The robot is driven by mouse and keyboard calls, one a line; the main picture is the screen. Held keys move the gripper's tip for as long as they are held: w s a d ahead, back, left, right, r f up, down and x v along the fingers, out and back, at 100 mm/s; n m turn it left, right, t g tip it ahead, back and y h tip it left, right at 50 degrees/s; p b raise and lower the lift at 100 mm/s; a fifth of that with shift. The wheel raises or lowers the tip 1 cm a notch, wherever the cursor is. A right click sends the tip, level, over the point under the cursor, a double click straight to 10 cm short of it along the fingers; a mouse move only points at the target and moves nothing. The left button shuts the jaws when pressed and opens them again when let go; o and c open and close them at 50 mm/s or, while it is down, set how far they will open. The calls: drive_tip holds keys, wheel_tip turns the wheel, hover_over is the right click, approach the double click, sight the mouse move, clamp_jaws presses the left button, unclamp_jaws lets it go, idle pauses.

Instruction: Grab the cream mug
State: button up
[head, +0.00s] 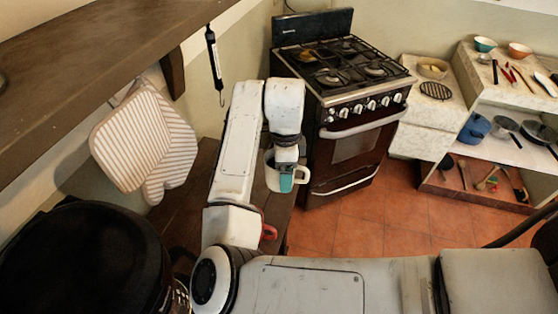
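The cream mug (272,179) is in the middle of the head view, beyond my forearm, with its handle toward the right. My gripper (287,178) is at the mug, and part of the mug's body is hidden behind it. A teal patch shows at the gripper's end, in front of the mug. My wrist covers part of the mug's rim. I cannot tell whether the fingers are closed on the mug or only beside it, nor whether the mug rests on the dark wooden surface (282,222) below.
A red handle-like thing (269,232) shows beside my arm. A wooden wall shelf (95,55) spans the upper left, with striped cloth items (140,140) hanging below. A black stove (345,90) stands behind. Shelves with bowls and pans (510,85) are at right. Red tiled floor (400,215) is open.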

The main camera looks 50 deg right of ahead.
sight(300, 181)
drive_tip(key=shift+s+a+r+p, duration=0.35)
drive_tip(key=shift+s+a+r, duration=0.15)
drive_tip(key=shift+s, duration=0.55)
drive_tip(key=shift+s+a+r+p, duration=0.35)
drive_tip(key=shift+s+r, duration=0.15)
drive_tip(key=shift+s, duration=0.5)
drive_tip(key=shift+s+a+r+p, duration=0.35)
drive_tip(key=shift+s+a+r, duration=0.15)
drive_tip(key=shift+s, duration=0.55)
